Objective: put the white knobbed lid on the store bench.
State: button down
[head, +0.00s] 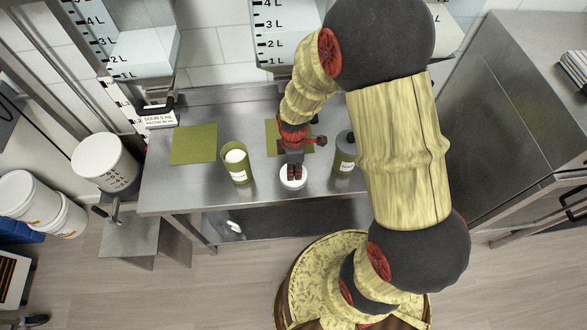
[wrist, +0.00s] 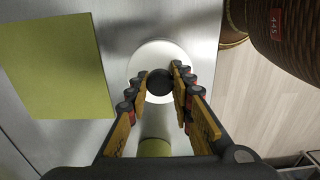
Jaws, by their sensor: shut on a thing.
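The white lid (wrist: 148,52) is a round disc with a dark knob (wrist: 159,83) at its centre. In the wrist view my gripper (wrist: 160,78) has its fingers on both sides of the knob, shut on it. In the head view my gripper (head: 294,172) points down over the lid (head: 293,184), near the front edge of the steel bench (head: 195,195). I cannot tell whether the lid touches the bench top or is just above it. No label names this bench as the store bench.
An olive canister (head: 237,170) with a white top stands left of the lid; a dark-topped canister (head: 343,160) stands right. Olive mats lie behind, one at left (head: 193,145) and one partly hidden (head: 272,138). A white bucket (head: 104,162) is beyond the bench's left end.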

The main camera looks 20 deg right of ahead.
jog(key=shift+f, duration=0.15)
jog(key=c, duration=1.6)
grip_release()
jog(key=shift+o, duration=0.2)
jog(key=s+r+m+t+p, duration=0.3)
jog(key=r+m, duration=0.4)
jog(key=r, duration=2)
jog(key=s+a+r+m+t+b, duration=0.1)
jog(key=s+r+m+t, duration=0.1)
jog(key=s+r+m, duration=0.5)
jog(key=s+r, duration=0.2)
jog(key=s, duration=0.1)
jog(key=shift+s+a+t, duration=0.15)
jog(key=shift+s+t, duration=0.05)
jog(key=shift+t, duration=0.1)
